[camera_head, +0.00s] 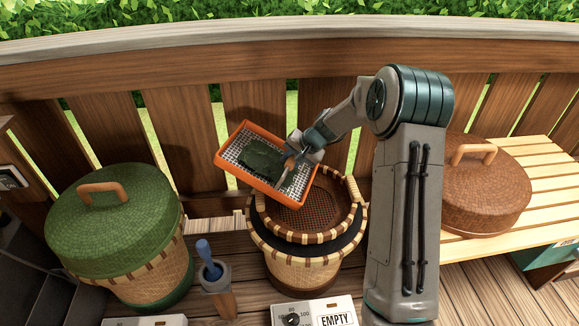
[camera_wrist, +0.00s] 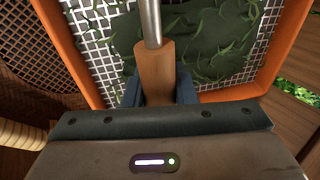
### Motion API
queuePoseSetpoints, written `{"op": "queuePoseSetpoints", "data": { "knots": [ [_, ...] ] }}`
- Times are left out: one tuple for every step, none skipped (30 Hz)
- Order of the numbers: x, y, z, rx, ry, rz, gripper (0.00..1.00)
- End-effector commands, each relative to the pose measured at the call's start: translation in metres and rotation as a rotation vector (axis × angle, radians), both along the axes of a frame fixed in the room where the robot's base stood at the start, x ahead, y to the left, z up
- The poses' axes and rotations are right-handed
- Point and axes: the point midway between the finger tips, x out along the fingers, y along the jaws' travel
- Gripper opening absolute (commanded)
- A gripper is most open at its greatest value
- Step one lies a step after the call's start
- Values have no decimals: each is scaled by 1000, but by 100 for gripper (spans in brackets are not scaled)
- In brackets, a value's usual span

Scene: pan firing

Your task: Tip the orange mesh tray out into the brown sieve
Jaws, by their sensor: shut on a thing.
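The orange mesh tray (camera_head: 235,178) is held in the air above and to the left of the brown sieve. A heap of dark green leaves (camera_head: 262,158) lies on its mesh. My gripper (camera_head: 292,163) is shut on the tray's handle, whose brown grip and metal rod show in the wrist view (camera_wrist: 155,72). The tray looks tilted; its near right end reaches over the sieve's rim. The brown sieve (camera_head: 300,215) sits on top of a woven basket, and its visible mesh looks empty. The tray hides part of its back left side.
A green-lidded basket (camera_head: 115,220) stands at left. A blue-handled tool (camera_head: 208,262) stands in a holder beside the sieve. A sign reading EMPTY (camera_head: 335,320) is in front. A brown woven lid (camera_head: 475,190) lies on the slatted bench at right. A wooden fence (camera_head: 180,120) runs behind.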

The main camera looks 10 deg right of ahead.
Motion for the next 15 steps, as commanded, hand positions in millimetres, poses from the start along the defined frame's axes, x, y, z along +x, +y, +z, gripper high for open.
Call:
{"op": "queuePoseSetpoints", "data": {
  "knots": [
    [0,-1,-3,11,-8,-2,0],
    [0,-2,-3,16,-10,-3,0],
    [0,-3,-3,23,-14,-2,0],
    [-1,-3,-3,30,-16,-2,0],
    [-1,-3,-3,37,-19,-2,0],
    [-1,-4,-3,44,-24,-1,0],
    [-2,-4,-2,50,-26,-1,0],
    [-2,-5,-2,55,-31,0,0],
    [-2,-5,-2,63,-35,-1,0],
    [-2,-6,-2,70,-38,-1,0],
    [-2,-6,-2,76,-41,-1,0],
    [-3,-7,-2,84,-44,-1,0],
    [-3,-7,-2,90,-47,-2,0],
    [-3,-8,-1,97,-49,-2,0],
    [-3,-8,-1,106,-54,-1,0]
  ]
}}
